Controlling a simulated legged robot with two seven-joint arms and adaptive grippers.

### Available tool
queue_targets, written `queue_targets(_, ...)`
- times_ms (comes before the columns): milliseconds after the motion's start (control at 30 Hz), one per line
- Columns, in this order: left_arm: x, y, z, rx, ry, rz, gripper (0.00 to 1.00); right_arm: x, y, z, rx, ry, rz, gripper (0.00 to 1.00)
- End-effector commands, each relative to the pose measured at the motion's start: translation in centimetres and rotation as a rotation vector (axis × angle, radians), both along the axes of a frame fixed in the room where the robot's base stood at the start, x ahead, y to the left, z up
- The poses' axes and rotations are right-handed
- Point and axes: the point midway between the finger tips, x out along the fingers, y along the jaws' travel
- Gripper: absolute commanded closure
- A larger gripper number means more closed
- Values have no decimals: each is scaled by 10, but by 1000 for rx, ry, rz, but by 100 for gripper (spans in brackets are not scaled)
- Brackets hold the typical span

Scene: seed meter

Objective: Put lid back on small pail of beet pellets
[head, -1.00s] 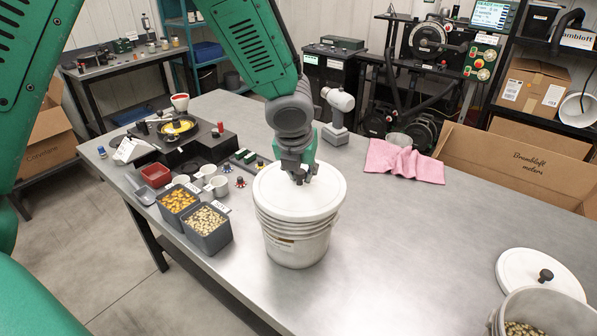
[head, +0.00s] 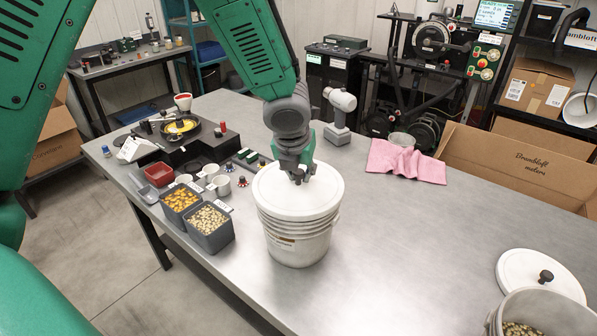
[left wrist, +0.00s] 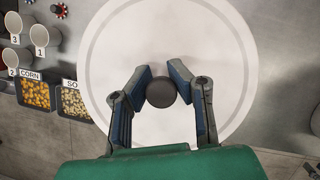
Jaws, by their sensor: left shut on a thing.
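A white pail (head: 297,245) with a ribbed upper wall stands upright on the metal bench. A round white lid (head: 325,190) lies level over its mouth; I cannot tell whether it is pressed fully down. My left gripper (head: 297,178) points down at the middle of the lid. In the left wrist view its two fingers are shut on the dark round knob (left wrist: 160,92), with the lid (left wrist: 215,50) spread out beneath. A second white pail (head: 545,315) with pale pellets inside stands at the lower right, with another white knobbed lid (head: 515,265) beside it. My right gripper is not in view.
Left of the pail sit a corn tray (head: 180,197), a soy tray (head: 208,228), small cups (head: 221,185) and a dark seed meter stand (head: 180,145). A white handheld tool (head: 340,112) and pink cloth (head: 405,160) lie behind.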

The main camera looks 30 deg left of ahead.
Motion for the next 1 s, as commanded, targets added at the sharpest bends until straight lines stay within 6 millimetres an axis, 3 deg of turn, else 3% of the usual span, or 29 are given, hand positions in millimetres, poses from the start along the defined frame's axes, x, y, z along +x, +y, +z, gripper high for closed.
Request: queue_targets(1000, 0, 7, -5, -1, 0, 1, 100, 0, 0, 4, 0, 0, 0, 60)
